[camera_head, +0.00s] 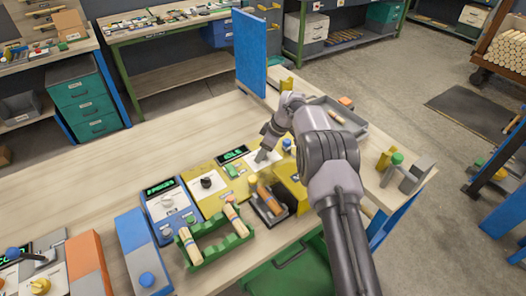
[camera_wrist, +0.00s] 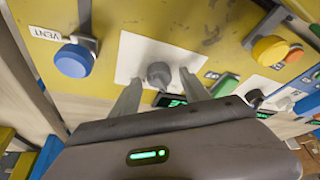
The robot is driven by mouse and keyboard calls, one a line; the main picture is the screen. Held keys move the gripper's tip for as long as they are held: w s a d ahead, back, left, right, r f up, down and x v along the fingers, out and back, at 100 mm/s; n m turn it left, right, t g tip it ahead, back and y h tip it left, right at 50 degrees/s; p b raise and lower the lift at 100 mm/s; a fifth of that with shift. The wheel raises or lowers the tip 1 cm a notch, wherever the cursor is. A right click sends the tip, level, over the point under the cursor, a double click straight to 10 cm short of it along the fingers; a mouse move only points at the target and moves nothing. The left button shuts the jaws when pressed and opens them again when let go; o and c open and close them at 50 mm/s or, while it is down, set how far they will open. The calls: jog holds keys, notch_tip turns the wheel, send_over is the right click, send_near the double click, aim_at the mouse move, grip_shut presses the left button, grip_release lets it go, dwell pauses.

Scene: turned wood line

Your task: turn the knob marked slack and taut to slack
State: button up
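A grey knob (camera_wrist: 158,73) sits on a white plate (camera_wrist: 128,52) of a yellow panel in the wrist view. My gripper (camera_wrist: 160,88) is open, with one finger on each side of this knob in the picture. I cannot tell whether either finger touches it. In the head view my gripper (camera_head: 263,156) is low over the yellow panel (camera_head: 238,186), and the knob is hidden or too small to make out. The words slack and taut are not legible in either view, and the knob's setting cannot be read.
A blue knob (camera_wrist: 74,60) by a VENT label stands left of the plate. A yellow round knob (camera_wrist: 270,50) and a black knob (camera_wrist: 255,98) are to the right. A green rack (camera_head: 212,252) with wooden rods stands in front; a blue upright board (camera_head: 250,52) stands behind.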

jog(key=p+v, duration=0.4)
jog(key=v, duration=1.3)
jog(key=shift+d+r, duration=0.15)
jog(key=shift+d, duration=0.05)
jog(key=shift+r, duration=0.1)
jog(key=s+d+r+m+t+b, duration=0.2)
jog(key=s+r+m+b, duration=0.2)
jog(key=s+r+m, duration=0.75)
jog(key=s+d+f+m+t+h+b, duration=0.1)
jog(key=s+m, duration=0.2)
jog(key=s, duration=1.2)
jog(key=s+f+m+t+h+b, duration=0.1)
jog(key=s+f+m, duration=0.1)
jog(key=s, duration=1.3)
jog(key=shift+s+d+f+m+b, duration=0.3)
jog(key=shift+d+m, duration=0.1)
jog(key=shift+m, duration=0.25)
jog(key=shift+c, duration=0.4)
